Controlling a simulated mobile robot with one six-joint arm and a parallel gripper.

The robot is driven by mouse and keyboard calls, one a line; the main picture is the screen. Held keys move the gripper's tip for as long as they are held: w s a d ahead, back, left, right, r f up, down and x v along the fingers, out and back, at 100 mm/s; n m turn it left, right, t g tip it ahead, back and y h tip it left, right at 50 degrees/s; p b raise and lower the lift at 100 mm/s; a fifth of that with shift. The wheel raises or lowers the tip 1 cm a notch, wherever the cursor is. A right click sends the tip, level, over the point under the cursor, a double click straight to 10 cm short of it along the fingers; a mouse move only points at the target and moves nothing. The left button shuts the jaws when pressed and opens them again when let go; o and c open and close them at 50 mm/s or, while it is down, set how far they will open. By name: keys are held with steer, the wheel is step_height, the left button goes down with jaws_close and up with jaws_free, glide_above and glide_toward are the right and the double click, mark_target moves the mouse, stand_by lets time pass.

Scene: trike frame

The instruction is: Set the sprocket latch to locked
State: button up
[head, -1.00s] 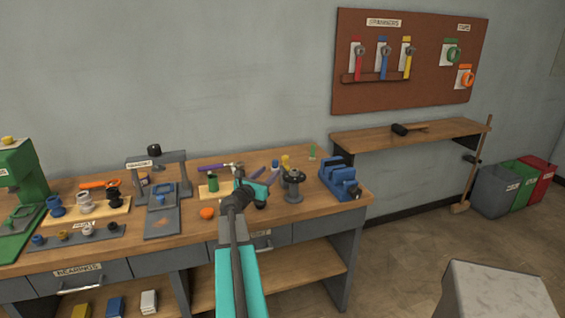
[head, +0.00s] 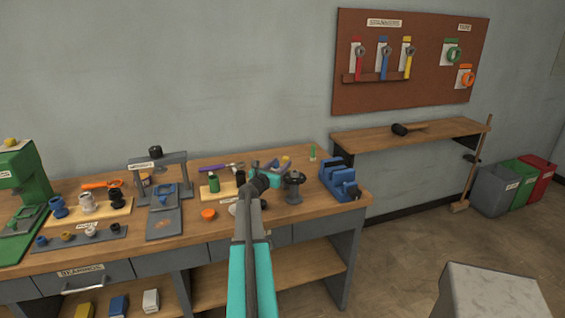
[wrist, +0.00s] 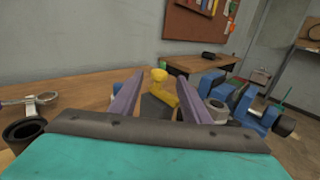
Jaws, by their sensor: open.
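A yellow piece (wrist: 163,98), apparently the sprocket latch, has a rounded knob on top and an arm slanting down over a dark plate (wrist: 157,110) in the wrist view. A small yellow bit of it (head: 285,159) shows in the head view, mostly behind my gripper. I cannot tell its setting from here. My gripper (wrist: 160,82) is open, its two purple fingers apart on either side of the yellow piece in the picture. They do not visibly touch it. In the head view my gripper (head: 270,166) is above the back right of the workbench.
A grey round fixture (head: 294,188) and a blue vise (head: 340,180) stand close on the right. A purple-handled hammer (head: 222,167), a green cylinder (head: 212,183) and an orange piece (head: 208,214) lie to the left. A dark cup (wrist: 22,132) is at the wrist view's left.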

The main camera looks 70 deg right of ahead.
mark_target(284, 160)
steer(key=shift+s+d+p, duration=0.15)
steer(key=shift+d+p, duration=0.15)
steer(key=shift+d, duration=1.25)
jaws_close()
